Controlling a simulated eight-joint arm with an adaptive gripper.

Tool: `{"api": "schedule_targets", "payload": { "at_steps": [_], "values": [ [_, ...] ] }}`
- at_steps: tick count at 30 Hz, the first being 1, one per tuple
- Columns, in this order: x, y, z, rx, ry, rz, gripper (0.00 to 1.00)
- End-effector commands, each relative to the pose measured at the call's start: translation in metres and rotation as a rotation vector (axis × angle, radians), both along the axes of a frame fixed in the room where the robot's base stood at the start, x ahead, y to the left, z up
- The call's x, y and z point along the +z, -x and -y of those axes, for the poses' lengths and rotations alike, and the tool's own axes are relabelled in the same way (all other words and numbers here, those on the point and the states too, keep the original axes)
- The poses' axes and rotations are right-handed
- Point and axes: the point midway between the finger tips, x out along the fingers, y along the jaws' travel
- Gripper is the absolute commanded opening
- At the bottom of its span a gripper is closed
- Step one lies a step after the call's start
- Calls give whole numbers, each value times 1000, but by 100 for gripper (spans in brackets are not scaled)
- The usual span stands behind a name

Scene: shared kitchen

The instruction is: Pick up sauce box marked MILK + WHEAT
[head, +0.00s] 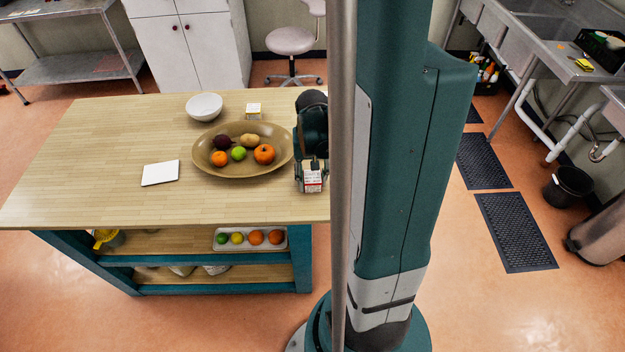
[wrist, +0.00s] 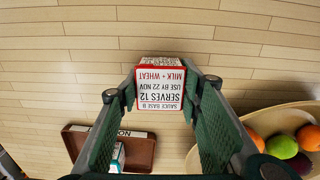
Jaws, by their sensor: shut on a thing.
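The sauce box (wrist: 160,88) is white with red edges, and its label reads upside down in the wrist view: SAUCE BASE B, MILK + WHEAT, SERVES 12, USE BY 22 NOV. My gripper (wrist: 158,97) is shut on it, with one green-padded finger on each side. In the head view, the box (head: 313,181) shows below my gripper (head: 311,172), near the right visible part of the wooden table (head: 90,170). I cannot tell whether it touches the table.
A wide tan bowl (head: 205,165) of fruit and vegetables is left of my gripper. A brown tray (wrist: 141,155) holds a white and teal box (wrist: 117,158). A white bowl (head: 204,106), a small yellow-white box (head: 253,110) and a white slab (head: 160,173) stand on the table.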

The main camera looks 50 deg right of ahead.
Motion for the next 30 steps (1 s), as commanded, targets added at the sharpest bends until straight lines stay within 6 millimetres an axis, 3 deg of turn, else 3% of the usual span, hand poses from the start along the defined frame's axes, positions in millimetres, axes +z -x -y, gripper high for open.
{"api": "schedule_targets", "payload": {
  "at_steps": [11,30],
  "values": [
    [17,0,0,0,0,0,21],
    [84,0,0,0,0,0,21]
  ]
}}
